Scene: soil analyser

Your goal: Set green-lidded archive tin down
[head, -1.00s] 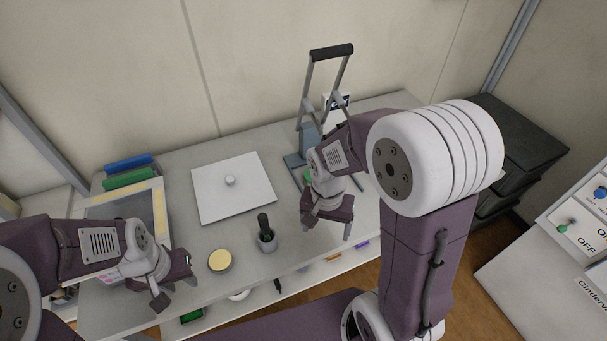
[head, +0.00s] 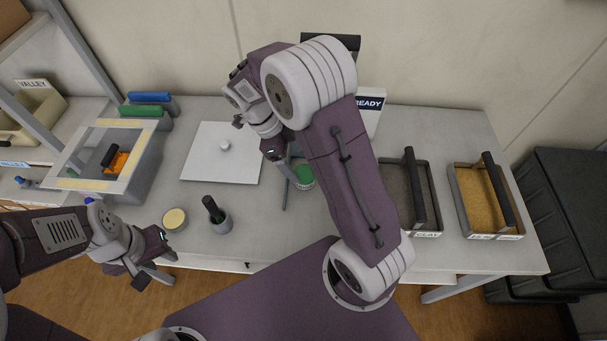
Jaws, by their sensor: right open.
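A round tin with a green lid (head: 304,174) stands on the table near the press, partly hidden behind my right forearm. My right gripper (head: 274,152) is above and to the left of the tin, open and apart from it. Its fingertips are small and partly hidden by the wrist. My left gripper (head: 155,262) hangs in front of the table's near edge at the left, its fingers spread and empty.
A white board with a knob (head: 224,170) lies left of the tin. A pestle and mortar (head: 219,222) and a yellow-topped round tin (head: 174,219) stand near the front edge. Two handled trays, one dark (head: 397,190) and one with yellow grains (head: 474,196), stand right.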

